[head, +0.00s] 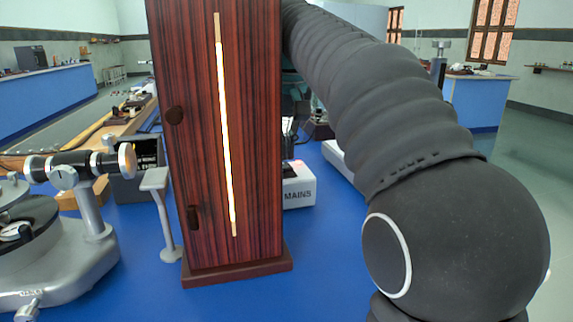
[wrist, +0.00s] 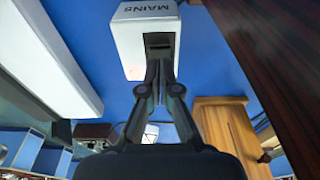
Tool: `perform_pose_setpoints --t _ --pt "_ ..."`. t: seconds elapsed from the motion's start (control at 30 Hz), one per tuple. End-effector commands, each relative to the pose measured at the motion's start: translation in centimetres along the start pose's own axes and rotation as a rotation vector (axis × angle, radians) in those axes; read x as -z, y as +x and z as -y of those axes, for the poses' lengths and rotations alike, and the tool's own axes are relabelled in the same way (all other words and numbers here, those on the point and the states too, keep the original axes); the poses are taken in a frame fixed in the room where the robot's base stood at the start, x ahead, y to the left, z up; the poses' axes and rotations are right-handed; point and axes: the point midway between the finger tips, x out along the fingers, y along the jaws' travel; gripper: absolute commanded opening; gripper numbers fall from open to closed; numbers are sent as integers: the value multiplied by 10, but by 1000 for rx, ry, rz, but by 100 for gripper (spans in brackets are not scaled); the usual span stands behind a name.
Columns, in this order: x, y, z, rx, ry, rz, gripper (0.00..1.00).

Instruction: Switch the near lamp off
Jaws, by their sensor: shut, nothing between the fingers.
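The near lamp is a tall dark-red wooden housing (head: 260,120) with a bright lit slit (head: 225,130) down its front. Behind it, partly hidden, stands a white box marked MAINS (head: 299,193). In the wrist view the MAINS box (wrist: 132,45) has a dark rectangular switch or recess (wrist: 159,42) on the end facing me. My gripper (wrist: 160,66) is shut and empty, its tips right at that end, just below the dark rectangle. I cannot tell whether they touch. In the head view the gripper is hidden behind the housing.
A grey metal spectrometer (head: 70,240) stands on the blue bench at the left, its telescope close to the housing. In the wrist view a long white block (wrist: 45,60) lies left, a wooden block (wrist: 228,125) right, and the dark housing (wrist: 285,60) at the right edge.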

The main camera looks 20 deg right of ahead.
Motion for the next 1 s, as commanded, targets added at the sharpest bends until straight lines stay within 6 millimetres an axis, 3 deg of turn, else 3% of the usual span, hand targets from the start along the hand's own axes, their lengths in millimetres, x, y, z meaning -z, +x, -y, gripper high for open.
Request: perform_pose_setpoints --t 1.0 --pt "-2 13 0 0 0 0 0"
